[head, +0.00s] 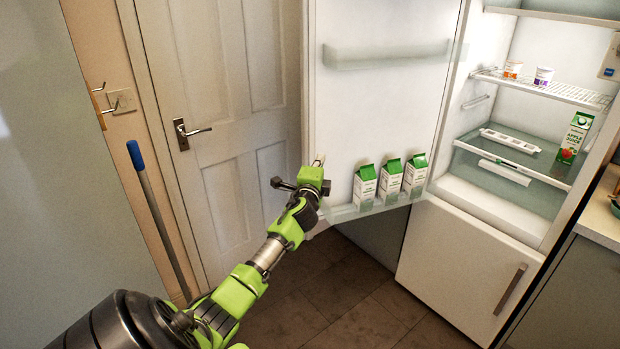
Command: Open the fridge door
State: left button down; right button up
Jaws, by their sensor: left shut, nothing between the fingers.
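The fridge door (382,110) stands wide open, swung out to the left, with its inner side facing me. Three green and white cartons (390,182) stand upright on its lower shelf. The fridge interior (540,45) is exposed on the right, with shelves and a glass drawer cover. My left gripper (319,162) is shut and empty at the door's free left edge, near the lower door shelf. I cannot tell whether it touches the door. My right gripper is not in view.
A closed lower compartment (463,262) has a vertical handle. A white panelled room door (222,110) and a blue-topped pole (150,190) are at left. The dark tiled floor (355,300) is clear.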

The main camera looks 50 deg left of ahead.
pick_arm(q)
jog(key=s+d+b, duration=0.1)
jog(key=s+d, duration=0.1)
jog(key=s, duration=0.5)
jog(key=shift+s+d+f, duration=0.15)
jog(key=shift+s+f, duration=0.1)
jog(key=shift+f, duration=0.15)
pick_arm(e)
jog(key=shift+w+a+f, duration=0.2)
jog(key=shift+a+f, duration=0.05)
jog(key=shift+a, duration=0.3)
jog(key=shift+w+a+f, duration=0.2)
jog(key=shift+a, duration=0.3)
